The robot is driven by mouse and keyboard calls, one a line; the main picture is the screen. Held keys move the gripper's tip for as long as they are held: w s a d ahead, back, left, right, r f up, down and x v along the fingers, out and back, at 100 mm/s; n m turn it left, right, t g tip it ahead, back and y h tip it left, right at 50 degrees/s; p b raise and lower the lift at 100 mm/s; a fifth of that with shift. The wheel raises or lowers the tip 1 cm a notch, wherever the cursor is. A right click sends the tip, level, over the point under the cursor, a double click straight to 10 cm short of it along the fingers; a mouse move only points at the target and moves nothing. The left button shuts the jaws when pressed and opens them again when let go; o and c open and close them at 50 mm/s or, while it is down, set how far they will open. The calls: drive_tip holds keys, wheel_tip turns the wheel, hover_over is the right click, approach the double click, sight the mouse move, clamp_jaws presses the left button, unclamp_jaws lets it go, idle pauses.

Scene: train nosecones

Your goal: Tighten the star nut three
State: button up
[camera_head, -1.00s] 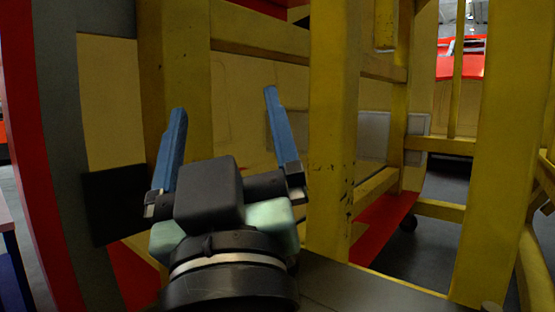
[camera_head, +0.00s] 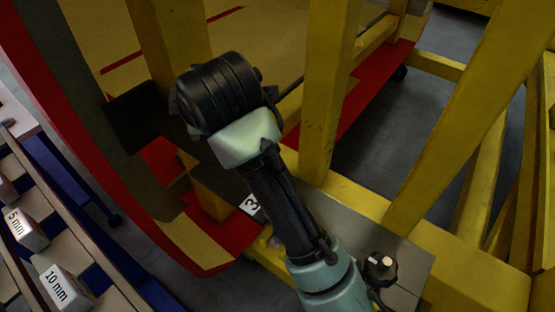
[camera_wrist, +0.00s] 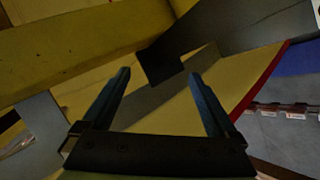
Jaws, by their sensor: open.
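A white label reading "3" (camera_head: 251,205) sits on the grey plate of the yellow frame, just left of my forearm. A black lobed knob (camera_head: 380,268), which looks like a star nut, stands on the grey plate right of my arm; I cannot tell its number. A small pale part (camera_head: 273,241) near the label is partly hidden by my arm. My gripper shows in the wrist view (camera_wrist: 160,74) with two blue fingers apart and nothing between them. In the head view its fingers are hidden behind my wrist. No star nut is recognisable in the wrist view.
Yellow posts (camera_head: 335,90) stand close to the right of my wrist. A dark plate (camera_head: 137,117) juts out at left. The red-edged nosecone (camera_head: 60,110) curves along the left. A rack with boxes marked "5 mm" (camera_head: 25,228) and "10 mm" (camera_head: 66,287) is at lower left.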

drive_tip(key=s+d+n+g+h+p, duration=0.55)
drive_tip(key=s+d+g+p, duration=0.4)
drive_tip(key=d+p, duration=0.6)
drive_tip(key=f+p, duration=0.1)
drive_tip(key=f, duration=0.3)
drive_tip(key=a+f+p, duration=0.1)
drive_tip(key=f+p, duration=0.1)
drive_tip(key=f, duration=0.2)
drive_tip(key=f+p, duration=0.2)
drive_tip(key=f, duration=0.3)
drive_tip(key=shift+a, duration=0.35)
drive_tip(key=shift+r, duration=0.1)
drive_tip(key=c, duration=1.4)
